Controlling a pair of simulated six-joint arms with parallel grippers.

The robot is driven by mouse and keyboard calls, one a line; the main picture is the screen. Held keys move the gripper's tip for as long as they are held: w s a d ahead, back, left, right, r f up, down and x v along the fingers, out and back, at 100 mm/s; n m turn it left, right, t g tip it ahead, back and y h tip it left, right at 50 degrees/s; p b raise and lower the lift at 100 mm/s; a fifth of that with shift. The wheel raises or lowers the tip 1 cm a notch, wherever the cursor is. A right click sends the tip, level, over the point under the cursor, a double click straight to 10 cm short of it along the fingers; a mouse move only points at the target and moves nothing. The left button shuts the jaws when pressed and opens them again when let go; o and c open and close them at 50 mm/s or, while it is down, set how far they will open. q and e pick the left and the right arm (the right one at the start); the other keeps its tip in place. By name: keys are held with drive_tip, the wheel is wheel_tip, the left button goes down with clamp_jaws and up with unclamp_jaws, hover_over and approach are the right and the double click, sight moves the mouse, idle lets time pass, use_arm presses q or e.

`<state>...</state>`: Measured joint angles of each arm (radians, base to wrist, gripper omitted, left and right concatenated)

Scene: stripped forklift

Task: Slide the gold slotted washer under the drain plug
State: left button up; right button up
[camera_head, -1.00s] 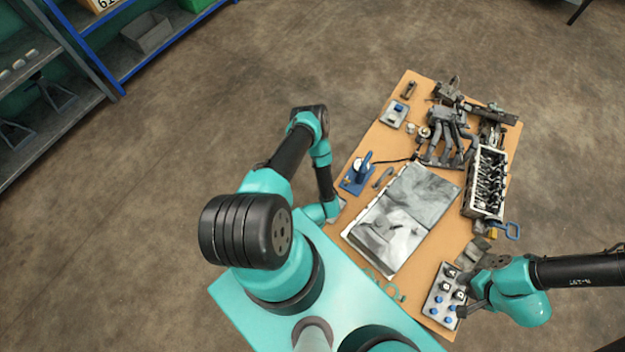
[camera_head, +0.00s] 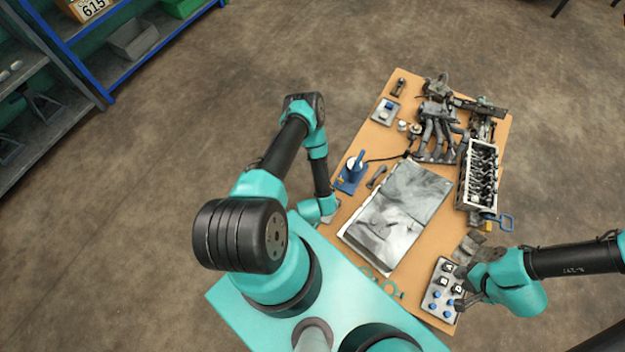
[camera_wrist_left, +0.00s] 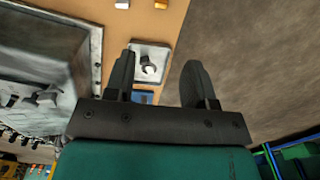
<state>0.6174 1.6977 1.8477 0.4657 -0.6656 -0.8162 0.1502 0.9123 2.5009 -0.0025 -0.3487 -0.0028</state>
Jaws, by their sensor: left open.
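In the left wrist view a grey plate (camera_wrist_left: 163,50) lies near the table edge. A dark upright part with a pale top (camera_wrist_left: 149,66), perhaps the drain plug, stands on it. My left gripper (camera_wrist_left: 156,80) is open, its two fingers apart, with this part showing between them. A small gold-orange piece (camera_wrist_left: 160,4) is cut off by the top edge; I cannot tell whether it is the slotted washer. In the head view my left gripper (camera_head: 333,205) is mostly hidden at the table's left edge. My right gripper (camera_head: 464,288) is beside a button panel (camera_head: 432,307).
A small pale block (camera_wrist_left: 122,4) lies beside the gold-orange piece. An open manual (camera_head: 385,228) covers the middle of the table. A blue-based device (camera_head: 350,186) stands at the left edge. An engine head (camera_head: 463,178) and manifold (camera_head: 437,140) crowd the far right.

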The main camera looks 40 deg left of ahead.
use_arm(q)
drive_tip(key=w+r+t+h, duration=0.1)
drive_tip(key=w+r, duration=0.4)
drive_tip(key=r, duration=0.4)
drive_tip(key=w+r+h, duration=0.1)
drive_tip(key=w+r, duration=0.4)
drive_tip(key=r, duration=0.3)
drive_tip(key=d+r+h, duration=0.1)
drive_tip(key=d+r, duration=0.1)
drive_tip(key=r, duration=0.7)
drive_tip(key=d+r, duration=0.3)
drive_tip(key=r, duration=0.7)
drive_tip(key=shift+w+d+m+h, duration=0.3)
drive_tip(key=shift+w+h, duration=0.1)
